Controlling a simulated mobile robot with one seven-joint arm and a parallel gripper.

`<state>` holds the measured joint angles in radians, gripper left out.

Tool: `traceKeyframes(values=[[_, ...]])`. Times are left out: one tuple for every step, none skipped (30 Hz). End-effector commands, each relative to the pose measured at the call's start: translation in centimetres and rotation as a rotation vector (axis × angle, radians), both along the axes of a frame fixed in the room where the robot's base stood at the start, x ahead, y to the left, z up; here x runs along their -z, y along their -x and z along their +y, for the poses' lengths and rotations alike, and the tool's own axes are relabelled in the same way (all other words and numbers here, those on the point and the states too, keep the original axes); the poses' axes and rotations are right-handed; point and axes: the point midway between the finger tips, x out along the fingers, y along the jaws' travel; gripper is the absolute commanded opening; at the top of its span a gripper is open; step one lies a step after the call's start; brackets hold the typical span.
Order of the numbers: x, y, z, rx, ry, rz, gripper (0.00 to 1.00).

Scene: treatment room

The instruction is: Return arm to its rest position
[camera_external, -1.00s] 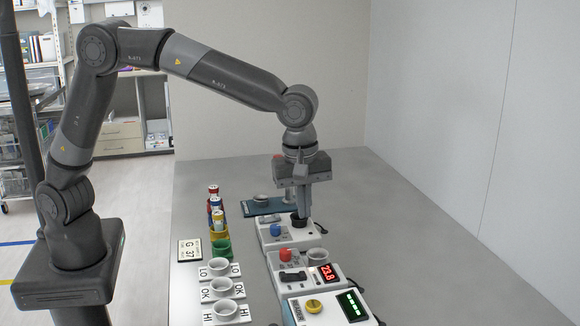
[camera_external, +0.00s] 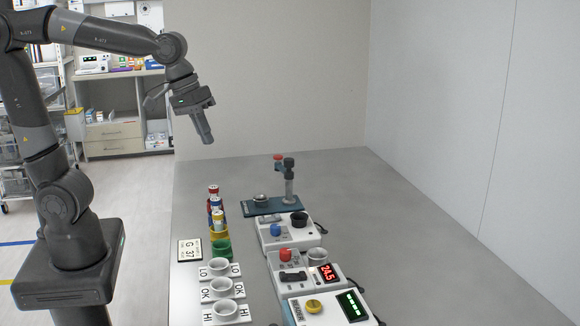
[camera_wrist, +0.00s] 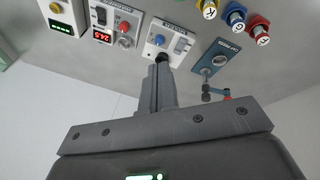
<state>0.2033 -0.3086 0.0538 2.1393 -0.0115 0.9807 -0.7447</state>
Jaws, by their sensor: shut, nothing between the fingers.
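My gripper (camera_external: 206,138) is raised in the air above the far left edge of the table, its fingers pointing down and slightly right. The fingers are together and empty. In the wrist view my gripper (camera_wrist: 161,62) shows from behind, with the table's devices beyond it. It touches nothing. My arm reaches over from the left side of the external view.
The grey table (camera_external: 400,220) carries a teal press stand (camera_external: 270,207), a blue-button device (camera_external: 275,230), a red-button device (camera_external: 286,255) reading 24.5, and a yellow-button device (camera_external: 314,306). Colored-capped tubes (camera_external: 214,205), labelled LO/OK/HI cups (camera_external: 222,288) and a G 37 card (camera_external: 190,250) stand left.

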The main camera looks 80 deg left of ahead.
Motion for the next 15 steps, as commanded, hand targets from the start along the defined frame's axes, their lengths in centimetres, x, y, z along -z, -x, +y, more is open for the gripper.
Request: traceKeyframes(values=[[-0.1,1.6,0.9,0.047,-0.02,-0.025,0.0],[-0.1,2.4,1.4,0.082,-0.036,-0.04,0.0],[0.1,3.6,1.9,0.129,-0.057,-0.057,0.0],[0.2,4.4,2.3,0.161,-0.074,-0.07,0.0],[0.3,5.3,2.7,0.196,-0.092,-0.083,0.0],[0.6,6.4,3.2,0.24,-0.116,-0.1,0.0],[0.8,7.2,3.5,0.272,-0.135,-0.112,0.0],[1.0,7.9,3.9,0.304,-0.155,-0.123,0.0],[1.3,8.9,4.2,0.343,-0.179,-0.136,0.0],[1.6,9.5,4.4,0.372,-0.198,-0.144,0.0],[1.8,10.1,4.7,0.398,-0.214,-0.152,0.0],[2.1,10.8,4.9,0.429,-0.236,-0.161,0.0],[2.3,11.3,5.1,0.449,-0.25,-0.167,0.0],[2.5,11.6,5.2,0.468,-0.262,-0.172,0.0],[2.7,12.1,5.3,0.488,-0.277,-0.178,0.0]])
